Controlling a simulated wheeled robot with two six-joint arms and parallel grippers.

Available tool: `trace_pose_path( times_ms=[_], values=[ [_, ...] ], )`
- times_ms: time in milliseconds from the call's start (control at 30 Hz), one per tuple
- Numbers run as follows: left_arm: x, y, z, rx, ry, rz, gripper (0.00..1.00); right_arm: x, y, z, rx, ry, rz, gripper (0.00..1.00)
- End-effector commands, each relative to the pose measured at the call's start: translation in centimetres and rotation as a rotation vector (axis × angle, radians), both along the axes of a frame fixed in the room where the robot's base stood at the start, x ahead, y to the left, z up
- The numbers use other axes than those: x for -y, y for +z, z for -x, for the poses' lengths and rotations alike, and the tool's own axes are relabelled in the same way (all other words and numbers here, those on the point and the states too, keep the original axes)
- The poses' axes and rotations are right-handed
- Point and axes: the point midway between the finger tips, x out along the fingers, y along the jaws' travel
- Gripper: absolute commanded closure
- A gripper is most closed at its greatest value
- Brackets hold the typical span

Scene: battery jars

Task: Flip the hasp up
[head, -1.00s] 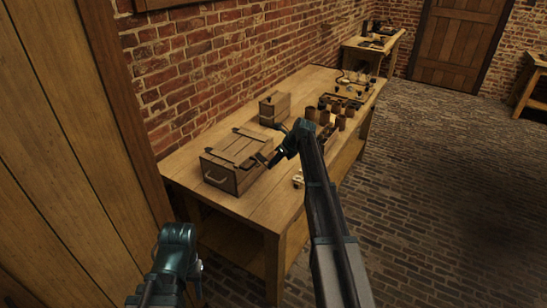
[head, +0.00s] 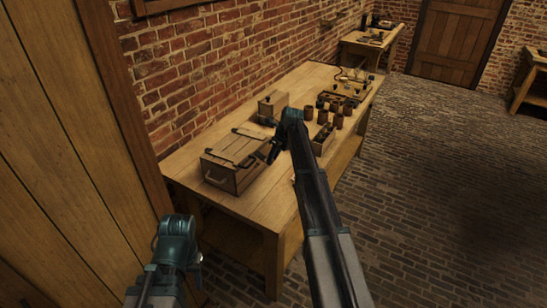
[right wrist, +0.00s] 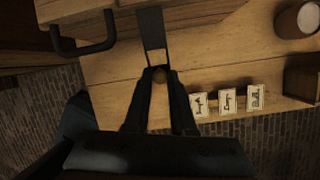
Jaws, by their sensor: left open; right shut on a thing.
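The wooden chest (head: 232,178) with a dark handle stands at the near end of the workbench. Its dark metal hasp (right wrist: 151,28) sticks out from the chest's edge in the right wrist view. My right gripper (right wrist: 159,72) is shut on the hasp's free end, with a small round brass-coloured piece between the fingers. In the head view my right gripper (head: 272,152) is at the chest's right side, partly hidden by its own arm. My left gripper (head: 176,250) is low at the front, away from the chest and open; its fingertips are hard to make out.
A smaller wooden box (head: 272,104) stands behind the chest. Several brown jars (head: 337,120) stand further along the workbench (head: 215,215). Several picture cards (right wrist: 228,101) lie right of my right gripper in the wrist view. A brick wall runs along the back.

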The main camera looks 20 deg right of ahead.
Motion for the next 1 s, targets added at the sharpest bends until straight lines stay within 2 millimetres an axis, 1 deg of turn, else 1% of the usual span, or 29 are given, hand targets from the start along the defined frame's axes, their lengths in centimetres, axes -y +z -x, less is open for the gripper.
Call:
trace_pose_path(
  times_ms=[800,833,1000],
  values=[
    [0.00,0.01,0.00,0.000,0.000,0.000,0.50,-0.19,0.04,-0.15,0.003,0.001,-0.003,1.00],
    [0.00,0.01,0.00,0.000,0.000,0.000,0.50,-0.19,0.04,-0.15,0.003,0.001,-0.003,0.75],
    [0.00,0.01,0.00,0.000,0.000,0.000,0.50,-0.14,0.04,-0.09,0.002,0.001,-0.003,0.46]
  ],
)
